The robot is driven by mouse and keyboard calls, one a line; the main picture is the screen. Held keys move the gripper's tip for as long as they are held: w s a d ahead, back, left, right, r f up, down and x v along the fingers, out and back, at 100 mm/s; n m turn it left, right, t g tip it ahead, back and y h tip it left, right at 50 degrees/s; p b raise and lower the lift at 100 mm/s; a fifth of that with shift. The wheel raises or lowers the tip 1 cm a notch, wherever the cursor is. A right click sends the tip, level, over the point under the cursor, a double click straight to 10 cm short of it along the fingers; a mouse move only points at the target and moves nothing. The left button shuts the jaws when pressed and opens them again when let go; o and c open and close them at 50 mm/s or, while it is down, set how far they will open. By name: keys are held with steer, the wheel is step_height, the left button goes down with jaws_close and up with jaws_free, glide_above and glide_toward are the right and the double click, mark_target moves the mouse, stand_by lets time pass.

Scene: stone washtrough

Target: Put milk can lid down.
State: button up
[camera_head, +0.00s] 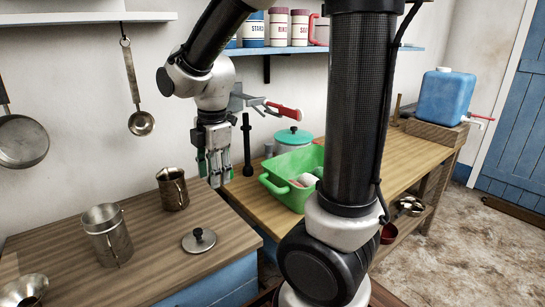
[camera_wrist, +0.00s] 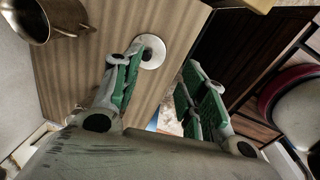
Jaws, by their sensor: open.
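The milk can lid (camera_head: 199,240) is a grey metal disc with a dark knob. It lies flat, knob up, on the wooden worktop near its right edge; it also shows in the wrist view (camera_wrist: 153,50), partly behind a finger. My gripper (camera_head: 218,178) is open and empty, raised above the worktop's right edge, apart from the lid. Its green-padded fingers (camera_wrist: 163,82) stand spread in the wrist view. A metal can (camera_head: 108,240) with an open top stands on the left of the worktop.
A smaller metal jug (camera_head: 173,188) stands behind the lid, and a metal funnel-like vessel (camera_head: 25,290) is at the front left. A green basin (camera_head: 270,188) sits on the bench to the right. A gap separates worktop and bench. Worktop around the lid is clear.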

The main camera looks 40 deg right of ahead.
steer(key=s+d+r+m+t, duration=0.1)
steer(key=s+d+r+m, duration=0.3)
steer(key=s+m, duration=0.3)
steer(key=s+d+r+m+t, duration=0.2)
steer(key=s+d+r+m, duration=0.2)
steer(key=s+m, duration=0.4)
steer(key=d+m, duration=0.1)
steer(key=m, duration=0.3)
steer(key=shift+d, duration=0.15)
